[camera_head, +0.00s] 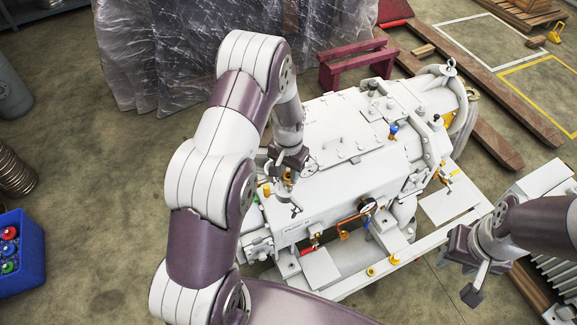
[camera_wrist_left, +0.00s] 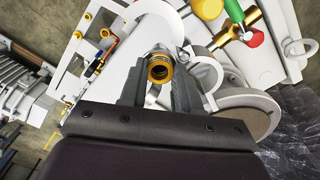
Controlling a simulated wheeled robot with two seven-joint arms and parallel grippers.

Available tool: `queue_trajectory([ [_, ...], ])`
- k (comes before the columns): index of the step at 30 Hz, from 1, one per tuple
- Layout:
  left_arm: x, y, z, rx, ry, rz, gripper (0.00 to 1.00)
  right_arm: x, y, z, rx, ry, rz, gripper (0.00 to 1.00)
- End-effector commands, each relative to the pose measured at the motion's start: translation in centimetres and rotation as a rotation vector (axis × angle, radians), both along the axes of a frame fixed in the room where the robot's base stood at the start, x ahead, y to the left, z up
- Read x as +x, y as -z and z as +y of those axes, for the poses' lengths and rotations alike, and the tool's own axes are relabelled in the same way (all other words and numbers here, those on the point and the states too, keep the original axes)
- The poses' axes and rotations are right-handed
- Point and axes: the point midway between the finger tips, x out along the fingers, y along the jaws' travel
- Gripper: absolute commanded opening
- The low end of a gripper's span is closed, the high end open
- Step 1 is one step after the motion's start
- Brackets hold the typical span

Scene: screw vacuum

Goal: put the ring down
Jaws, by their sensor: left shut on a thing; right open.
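My left gripper (camera_head: 290,176) hangs over the upper left part of the white vacuum machine (camera_head: 335,200). It is shut on the ring, a round brass-orange piece (camera_wrist_left: 159,69) with a dark middle, seen between the two grey fingers in the left wrist view. In the head view the ring is too small and covered to make out. I cannot tell whether it touches the machine. My right gripper (camera_head: 478,290) is open and empty, to the right of the machine's front edge.
A blue crate (camera_head: 20,262) with coloured parts stands at left. Plastic-wrapped goods (camera_head: 215,50) and a maroon stand (camera_head: 355,66) are behind.

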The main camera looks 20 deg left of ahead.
Motion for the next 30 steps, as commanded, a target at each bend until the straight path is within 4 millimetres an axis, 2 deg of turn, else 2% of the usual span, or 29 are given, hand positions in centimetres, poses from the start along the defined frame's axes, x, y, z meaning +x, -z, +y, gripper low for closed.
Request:
queue_trajectory([
  [2, 0.0, 0.2, 0.0, 0.0, 0.0, -0.002, 0.0, 0.0, 0.0, 0.0, 0.0, 0.0, 0.001, 0.43],
  [8, 0.1, 0.4, 0.0, 0.0, 0.0, -0.001, 0.0, 0.0, 0.2, 0.0, 0.0, 0.0, 0.001, 0.43],
  [9, 0.1, 0.3, 0.0, 0.0, 0.0, -0.001, 0.45, 0.0, 0.1, 0.0, 0.0, 0.0, 0.001, 0.43],
  [10, 0.1, 0.3, 0.0, 0.0, 0.0, -0.001, 0.55, 0.0, 0.1, 0.0, 0.0, 0.0, 0.001, 0.43],
  [11, 0.1, 0.3, 0.0, 0.0, 0.0, -0.001, 0.57, 0.0, 0.1, 0.0, 0.0, 0.0, 0.001, 0.43],
  [22, 0.2, -0.4, 0.0, 0.001, 0.0, -0.003, 0.57, 0.0, 0.5, 0.0, 0.0, 0.0, 0.001, 0.43],
  [26, 0.2, -2.6, 0.0, 0.001, 0.0, -0.007, 0.57, 0.0, 1.6, 0.0, 0.0, 0.0, 0.001, 0.43],
  [30, 0.3, -6.1, 0.0, 0.001, 0.0, -0.009, 0.57, 0.0, 2.7, 0.0, 0.0, 0.0, 0.001, 0.43],
])
